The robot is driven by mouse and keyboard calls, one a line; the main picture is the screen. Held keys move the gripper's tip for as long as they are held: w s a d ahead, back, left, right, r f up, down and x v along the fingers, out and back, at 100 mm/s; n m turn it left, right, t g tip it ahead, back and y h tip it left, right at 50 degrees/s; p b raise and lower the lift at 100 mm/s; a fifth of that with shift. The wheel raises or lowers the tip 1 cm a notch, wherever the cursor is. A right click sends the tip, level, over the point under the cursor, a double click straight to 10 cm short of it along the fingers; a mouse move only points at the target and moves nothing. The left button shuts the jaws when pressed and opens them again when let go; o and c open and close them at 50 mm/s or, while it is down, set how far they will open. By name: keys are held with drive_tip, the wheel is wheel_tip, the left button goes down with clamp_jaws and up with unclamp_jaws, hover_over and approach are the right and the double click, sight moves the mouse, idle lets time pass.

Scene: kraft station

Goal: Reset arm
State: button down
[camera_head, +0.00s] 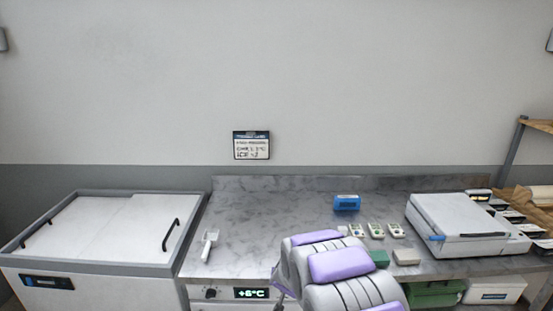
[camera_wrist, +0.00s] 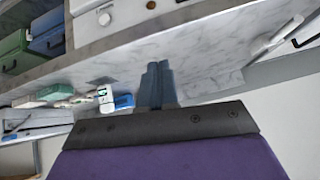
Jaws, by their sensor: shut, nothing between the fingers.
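My gripper (camera_wrist: 155,82) shows in the wrist view. Its two dark fingers are pressed together with nothing between them, and the worktop lies beyond them. In the head view my grey and purple arm rises in front of the worktop's near edge. It hides part of the counter front, and the fingers cannot be made out there.
The marbled worktop (camera_head: 270,225) carries a blue box (camera_head: 346,202), small white-green packs (camera_head: 377,230), a white lidded case (camera_head: 462,222) and a white handheld tool (camera_head: 209,244). A chest freezer (camera_head: 105,230) stands left. The worktop's middle left is clear.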

drive_tip(key=s+d+r+n+g+y, duration=0.15)
drive_tip(key=s+r, duration=0.35)
drive_tip(key=s, duration=0.5)
drive_tip(key=s+d+r+g, duration=0.2)
drive_tip(key=s+r+g, duration=0.15)
drive_tip(key=s, duration=0.65)
drive_tip(key=s+d+r+n+g, duration=0.15)
drive_tip(key=s+r, duration=0.35)
drive_tip(key=s, duration=0.6)
drive_tip(key=s+d+r+g+h, duration=0.1)
drive_tip(key=s+d, duration=0.2)
drive_tip(key=s, duration=0.6)
drive_tip(key=s+d+r+m+g+h, duration=0.1)
drive_tip(key=s+d+g, duration=0.1)
drive_tip(key=s, duration=0.7)
drive_tip(key=shift+d+r+m, duration=0.15)
drive_tip(key=shift+d+m, duration=0.15)
drive_tip(key=shift+d, duration=0.35)
